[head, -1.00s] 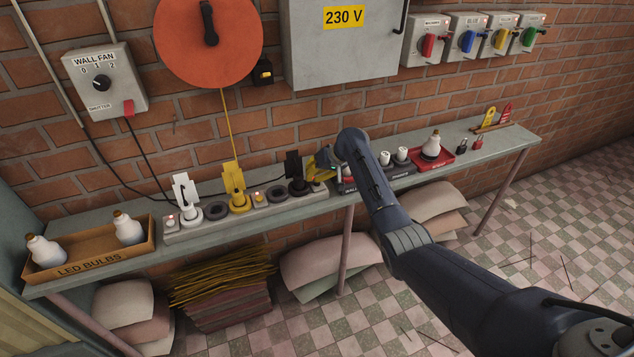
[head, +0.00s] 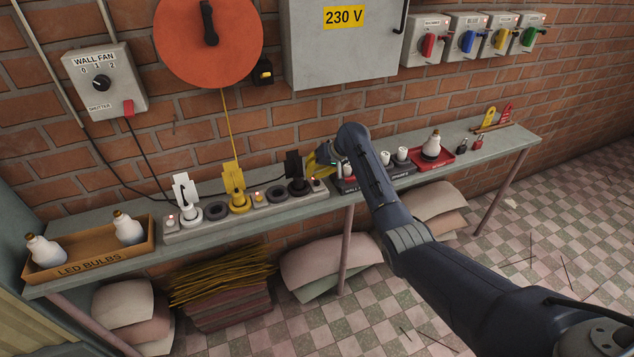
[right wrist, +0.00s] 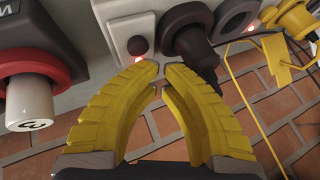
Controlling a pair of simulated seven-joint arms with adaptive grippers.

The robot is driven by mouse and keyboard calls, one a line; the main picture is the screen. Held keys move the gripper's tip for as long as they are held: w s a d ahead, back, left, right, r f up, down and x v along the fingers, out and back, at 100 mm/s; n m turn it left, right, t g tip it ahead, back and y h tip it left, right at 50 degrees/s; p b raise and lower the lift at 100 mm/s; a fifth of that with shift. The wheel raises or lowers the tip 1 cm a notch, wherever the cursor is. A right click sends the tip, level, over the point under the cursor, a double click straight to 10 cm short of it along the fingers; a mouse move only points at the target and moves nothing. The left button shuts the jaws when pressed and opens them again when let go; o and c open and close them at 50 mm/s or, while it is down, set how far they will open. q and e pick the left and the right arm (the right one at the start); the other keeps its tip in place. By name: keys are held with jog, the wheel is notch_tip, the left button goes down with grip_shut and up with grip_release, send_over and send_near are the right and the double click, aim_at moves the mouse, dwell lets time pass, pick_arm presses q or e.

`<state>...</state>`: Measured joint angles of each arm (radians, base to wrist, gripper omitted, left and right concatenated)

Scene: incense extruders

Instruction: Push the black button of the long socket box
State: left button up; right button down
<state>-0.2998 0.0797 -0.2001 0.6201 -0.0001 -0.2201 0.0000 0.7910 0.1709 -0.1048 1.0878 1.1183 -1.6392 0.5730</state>
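The long socket box (head: 245,213) lies on the shelf with a white, a yellow and a black plug standing in it. Its black button (head: 317,183) is at the right end, beside the black plug (head: 295,178). My right gripper (head: 314,167) has yellow fingers close to that end. In the right wrist view its fingertips (right wrist: 162,67) are together, with nothing held between them. The black button (right wrist: 138,46) shows just beyond the left fingertip, with a red glow beneath it. I cannot tell whether they touch. My left gripper is out of view.
A dark box with a red ring and white parts (head: 375,176) stands right of the long box, partly behind my right arm. A cardboard LED bulb tray (head: 90,262) is at the left. The brick wall is close behind the shelf.

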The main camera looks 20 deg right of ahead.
jog(key=shift+r, duration=2.55)
jog(key=shift+d, duration=0.1)
